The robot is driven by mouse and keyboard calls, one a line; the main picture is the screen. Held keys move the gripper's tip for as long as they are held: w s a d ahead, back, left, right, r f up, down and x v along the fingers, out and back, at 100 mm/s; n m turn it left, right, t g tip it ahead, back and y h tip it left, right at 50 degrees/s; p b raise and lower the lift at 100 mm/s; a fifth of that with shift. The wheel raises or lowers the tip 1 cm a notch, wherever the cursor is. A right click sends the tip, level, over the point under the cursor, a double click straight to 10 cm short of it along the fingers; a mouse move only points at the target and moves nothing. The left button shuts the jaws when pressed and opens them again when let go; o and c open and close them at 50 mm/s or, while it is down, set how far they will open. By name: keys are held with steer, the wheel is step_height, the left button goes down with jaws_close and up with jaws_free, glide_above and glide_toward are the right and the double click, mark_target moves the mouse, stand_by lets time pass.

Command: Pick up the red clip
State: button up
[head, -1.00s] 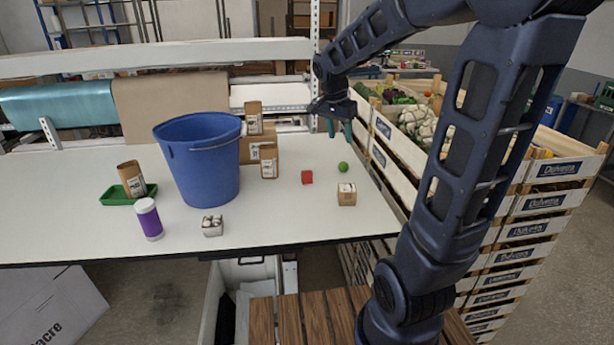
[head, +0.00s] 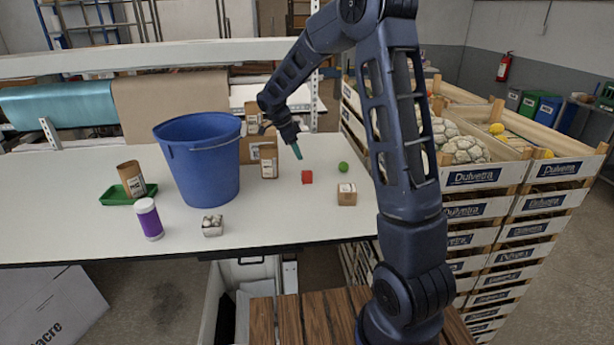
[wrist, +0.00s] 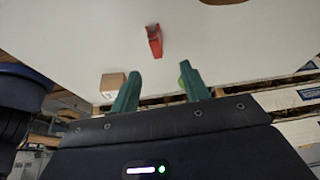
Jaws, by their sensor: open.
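The red clip (head: 307,177) lies on the white table, between a paper bag and a green ball in the head view. In the wrist view the red clip (wrist: 154,40) is beyond the fingertips, roughly centred between them and apart from them. My gripper (head: 297,152) is above the table, slightly left of and behind the clip in the head view. Its two green fingers (wrist: 160,80) are spread and empty in the wrist view.
Near the clip are a green ball (head: 343,167), a small cardboard box (head: 347,195) and a paper bag (head: 268,161). A large blue bucket (head: 205,165) stands to the left. An egg-filled carton (head: 213,228) is at the front. Stacked crates (head: 470,178) stand right of the table.

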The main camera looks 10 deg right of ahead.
mark_target(307, 173)
steer(key=x, duration=0.5)
steer(key=shift+s+x, duration=0.15)
steer(key=shift+x, duration=1.25)
steer(key=shift+s+x, duration=0.2)
steer(key=shift+x, duration=1.2)
steer(key=shift+a, duration=0.15)
jaws_close()
